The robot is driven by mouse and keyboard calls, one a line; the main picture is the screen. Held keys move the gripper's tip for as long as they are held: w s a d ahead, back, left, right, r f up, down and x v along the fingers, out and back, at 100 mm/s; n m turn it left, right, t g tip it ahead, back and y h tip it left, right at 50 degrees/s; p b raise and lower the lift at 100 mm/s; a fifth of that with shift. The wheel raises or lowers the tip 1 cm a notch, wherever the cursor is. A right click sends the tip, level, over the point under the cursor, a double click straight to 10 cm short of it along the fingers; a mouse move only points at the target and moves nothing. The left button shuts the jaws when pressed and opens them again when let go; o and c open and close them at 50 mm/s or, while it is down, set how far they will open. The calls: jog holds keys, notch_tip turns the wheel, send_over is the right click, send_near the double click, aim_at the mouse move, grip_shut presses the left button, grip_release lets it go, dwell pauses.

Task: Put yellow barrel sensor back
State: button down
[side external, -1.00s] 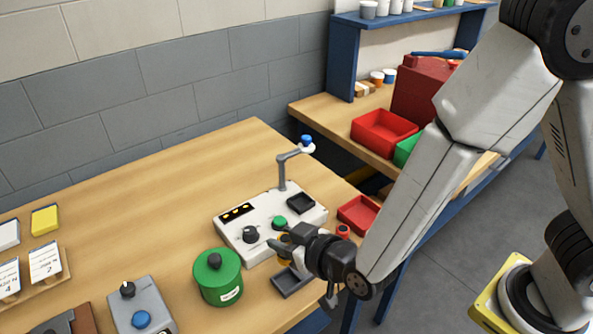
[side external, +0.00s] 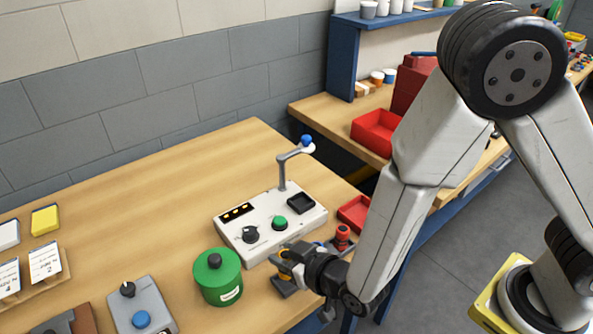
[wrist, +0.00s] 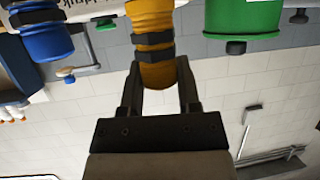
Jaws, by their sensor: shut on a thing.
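The yellow barrel sensor (wrist: 152,42) is a ribbed cylinder with dark nuts around it. In the wrist view it stands between the two fingers of my gripper (wrist: 160,85), which is shut on its end. In the side view my gripper (side external: 288,262) is low at the front edge of the white control box, and only a small part of the yellow sensor (side external: 285,269) shows. A dark grey tray (side external: 283,288) lies just below it. Whether the sensor touches the tray cannot be told.
The white control box (side external: 308,222) has a green button and a lamp post. A green canister (side external: 218,277) stands to the left. A red-topped part (side external: 343,232) and a red tray (side external: 356,211) are to the right. A blue barrel part (wrist: 45,42) is beside the sensor.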

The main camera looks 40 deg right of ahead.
jog(key=shift+f, duration=1.65)
jog(key=shift+f, duration=0.1)
jog(key=shift+c, duration=1.6)
grip_release()
jog(key=a+v, duration=0.1)
jog(key=v, duration=0.6)
jog(key=shift+s+d+r, duration=0.2)
jog(key=shift+s+d, duration=0.1)
jog(key=shift+d, duration=0.2)
